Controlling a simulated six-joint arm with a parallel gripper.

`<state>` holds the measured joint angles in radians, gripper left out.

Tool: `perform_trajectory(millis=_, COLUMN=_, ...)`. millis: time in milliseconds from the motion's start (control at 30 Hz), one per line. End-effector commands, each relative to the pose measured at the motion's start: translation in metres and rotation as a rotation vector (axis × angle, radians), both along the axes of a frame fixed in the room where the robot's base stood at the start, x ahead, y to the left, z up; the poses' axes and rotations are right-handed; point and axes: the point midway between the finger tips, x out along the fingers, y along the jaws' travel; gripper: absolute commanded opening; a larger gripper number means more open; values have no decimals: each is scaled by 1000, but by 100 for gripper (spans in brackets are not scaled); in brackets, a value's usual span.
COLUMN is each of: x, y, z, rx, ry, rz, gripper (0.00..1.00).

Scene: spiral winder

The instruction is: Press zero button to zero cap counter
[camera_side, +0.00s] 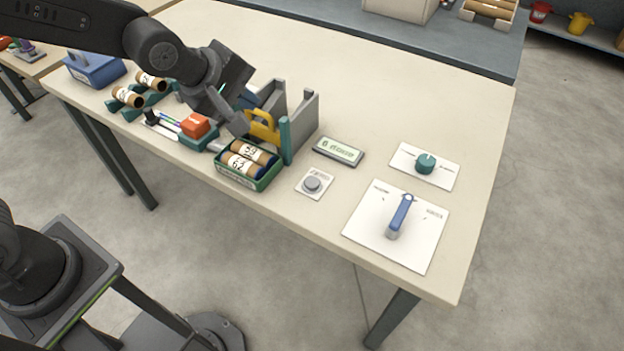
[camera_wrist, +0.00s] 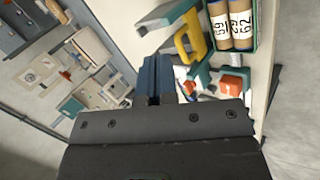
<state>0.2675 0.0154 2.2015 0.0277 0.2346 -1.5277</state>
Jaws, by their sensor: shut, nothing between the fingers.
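A round grey button (camera_side: 312,184) sits on a small white plate near the table's front edge. Behind it and to its right is a counter display (camera_side: 339,150) with green digits; its reading is too small to be sure of. My gripper (camera_side: 241,128) is shut and empty, above the table to the left of the button, close to the yellow-handled winder (camera_side: 264,126). In the wrist view my gripper's fingers (camera_wrist: 158,80) are together, and the yellow part (camera_wrist: 190,36) shows just beyond them. The button and display are not visible in the wrist view.
A green tray (camera_side: 233,178) with numbered rolls stands left of the button. A red-orange block (camera_side: 195,125) is left of my gripper. A teal knob (camera_side: 425,163) and a blue lever (camera_side: 401,215) sit on white plates at right. The table's back middle is clear.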

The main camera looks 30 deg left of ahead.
Motion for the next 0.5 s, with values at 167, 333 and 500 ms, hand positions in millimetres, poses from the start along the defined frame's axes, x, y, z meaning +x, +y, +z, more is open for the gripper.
perform_trajectory(millis=167, x=29, y=-40, z=-38, rx=-232, ry=30, rz=196, gripper=0)
perform_trajectory(millis=333, x=45, y=-71, z=-70, rx=-426, ry=62, rz=351, gripper=0)
perform_trajectory(millis=500, x=52, y=-89, z=-89, rx=-543, ry=89, rz=441, gripper=0)
